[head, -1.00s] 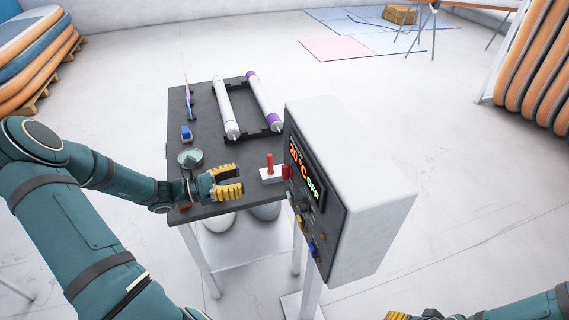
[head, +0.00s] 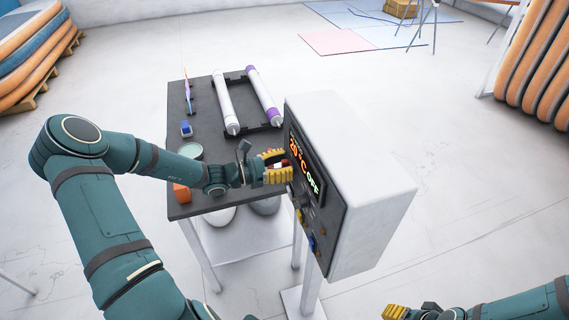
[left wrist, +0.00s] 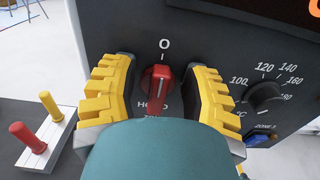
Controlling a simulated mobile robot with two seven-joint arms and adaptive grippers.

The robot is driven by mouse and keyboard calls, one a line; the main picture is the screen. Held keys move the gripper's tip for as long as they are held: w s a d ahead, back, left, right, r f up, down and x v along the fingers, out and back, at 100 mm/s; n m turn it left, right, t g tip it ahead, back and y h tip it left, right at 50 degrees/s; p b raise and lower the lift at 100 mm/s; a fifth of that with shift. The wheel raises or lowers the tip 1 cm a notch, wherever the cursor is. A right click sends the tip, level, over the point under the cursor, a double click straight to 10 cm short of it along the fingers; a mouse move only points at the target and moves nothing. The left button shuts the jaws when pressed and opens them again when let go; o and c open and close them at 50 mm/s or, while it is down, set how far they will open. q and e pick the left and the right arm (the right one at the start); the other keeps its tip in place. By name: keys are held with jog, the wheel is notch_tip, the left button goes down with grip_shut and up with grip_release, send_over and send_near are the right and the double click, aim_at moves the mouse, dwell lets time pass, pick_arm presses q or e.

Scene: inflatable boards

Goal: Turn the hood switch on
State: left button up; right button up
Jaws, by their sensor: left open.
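A white control box (head: 358,185) stands at the right end of the dark table, with a dark front panel. Its display (head: 306,166) reads 20°C and OFF. In the left wrist view a red switch knob (left wrist: 158,82) sits on the panel, under a "0" mark; the lettering below it is partly hidden. My left gripper (head: 274,166) is open at the panel. In the left wrist view its yellow fingers (left wrist: 160,92) stand on both sides of the red knob, with gaps visible. My right gripper (head: 396,312) shows only in part at the bottom edge.
A white block with red and yellow levers (left wrist: 42,132) is left of the panel. A temperature dial (left wrist: 266,97) is right of the knob. White rollers (head: 226,103), a blue item (head: 186,128) and an orange item (head: 182,193) lie on the table (head: 205,165).

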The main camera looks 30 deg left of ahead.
pick_arm(q)
jog(key=c, duration=0.7)
jog(key=shift+s, duration=0.1)
grip_shut()
